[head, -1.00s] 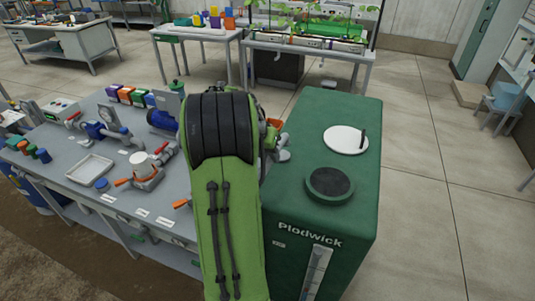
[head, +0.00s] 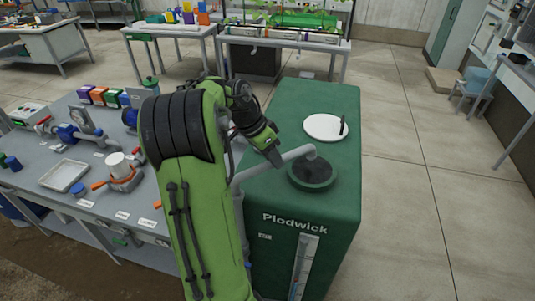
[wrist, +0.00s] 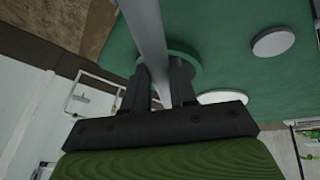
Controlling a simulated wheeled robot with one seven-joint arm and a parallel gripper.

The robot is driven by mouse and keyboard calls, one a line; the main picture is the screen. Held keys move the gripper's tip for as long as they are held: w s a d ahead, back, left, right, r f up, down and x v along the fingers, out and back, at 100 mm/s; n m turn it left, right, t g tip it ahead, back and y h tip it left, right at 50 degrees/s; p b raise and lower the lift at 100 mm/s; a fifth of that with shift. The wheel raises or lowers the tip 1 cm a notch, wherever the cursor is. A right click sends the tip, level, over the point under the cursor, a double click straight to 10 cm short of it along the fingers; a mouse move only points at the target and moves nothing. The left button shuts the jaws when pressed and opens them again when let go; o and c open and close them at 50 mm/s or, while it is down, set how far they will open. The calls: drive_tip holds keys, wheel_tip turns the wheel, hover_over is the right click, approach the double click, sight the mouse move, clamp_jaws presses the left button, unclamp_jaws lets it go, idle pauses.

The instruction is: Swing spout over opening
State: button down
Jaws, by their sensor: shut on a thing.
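The grey pipe spout (head: 297,155) reaches across the top of the green Plodwick tank (head: 335,225). Its bent tip shows over the dark round opening (head: 310,178) in the tank top; the height between them is hard to judge. My gripper (head: 277,159) is at the spout's middle, left of the opening. In the wrist view my gripper (wrist: 160,82) has its two dark fingers on either side of the spout (wrist: 146,35), shut on it. The green round rim (wrist: 190,62) shows behind the spout there, partly hidden by the fingers.
A white disc with a dark upright handle (head: 325,127) lies on the tank top behind the opening. At left, a grey workbench (head: 90,140) carries valves, a tray and coloured blocks. The floor right of the tank is clear.

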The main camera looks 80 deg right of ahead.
drive_tip(key=shift+s+a+m, duration=0.35)
drive_tip(key=shift+m, duration=0.05)
drive_tip(key=shift+y, duration=0.3)
drive_tip(key=c, duration=0.9)
unclamp_jaws()
drive_tip(key=shift+a, duration=0.1)
drive_tip(key=p+v, duration=0.6)
drive_tip(key=v, duration=0.9)
drive_tip(key=shift+w+r, duration=0.2)
drive_tip(key=shift+r, duration=0.1)
drive_tip(key=shift+a, duration=0.1)
